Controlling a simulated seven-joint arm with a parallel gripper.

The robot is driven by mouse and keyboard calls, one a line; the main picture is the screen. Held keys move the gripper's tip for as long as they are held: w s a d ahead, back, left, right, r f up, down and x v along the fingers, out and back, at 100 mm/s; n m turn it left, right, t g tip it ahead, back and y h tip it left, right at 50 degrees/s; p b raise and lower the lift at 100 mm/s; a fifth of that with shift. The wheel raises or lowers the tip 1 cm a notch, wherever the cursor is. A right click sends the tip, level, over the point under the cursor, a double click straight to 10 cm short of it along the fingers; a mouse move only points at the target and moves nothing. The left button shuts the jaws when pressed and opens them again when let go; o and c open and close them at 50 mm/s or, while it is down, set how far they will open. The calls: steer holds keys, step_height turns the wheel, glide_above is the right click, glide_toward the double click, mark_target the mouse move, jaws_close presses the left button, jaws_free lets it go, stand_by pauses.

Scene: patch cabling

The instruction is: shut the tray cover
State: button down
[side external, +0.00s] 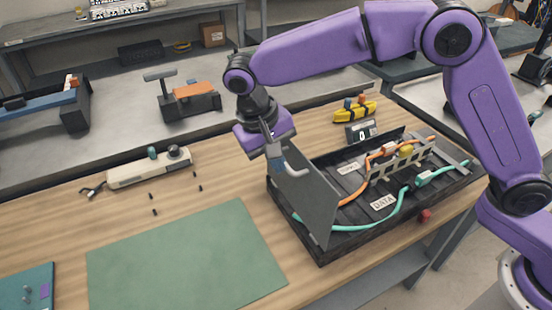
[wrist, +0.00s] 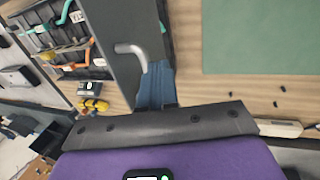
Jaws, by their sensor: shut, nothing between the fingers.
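The black tray (side external: 345,243) sits on the wooden bench, with its inside exposed. Its dark grey cover (side external: 315,205) stands steeply raised along the tray's left side and also shows in the wrist view (wrist: 112,35). A pale bent handle (side external: 293,169) sticks out from the cover's upper part and shows in the wrist view (wrist: 132,50). My gripper (side external: 274,158) is shut and empty, beside the handle on the cover's outer side. Its blue fingers (wrist: 156,80) appear very near the cover's edge; I cannot tell whether they touch it.
Inside the tray, orange and teal cables run past SUPPLY and DATA labels (side external: 384,202) and a slotted divider (side external: 400,160). A small display (side external: 361,131) and a yellow object (side external: 355,112) stand behind. A green mat (side external: 185,260) lies left; a white device (side external: 148,168) lies farther back.

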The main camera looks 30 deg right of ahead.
steer(key=d+y, duration=0.3)
steer(key=d, duration=0.3)
steer(key=shift+d+r+y, duration=0.3)
steer(key=shift+r+y, duration=0.05)
steer(key=shift+y, duration=0.05)
stand_by(0.3)
steer(key=d+r, duration=0.7)
steer(key=d, duration=0.3)
steer(key=shift+d, duration=0.15)
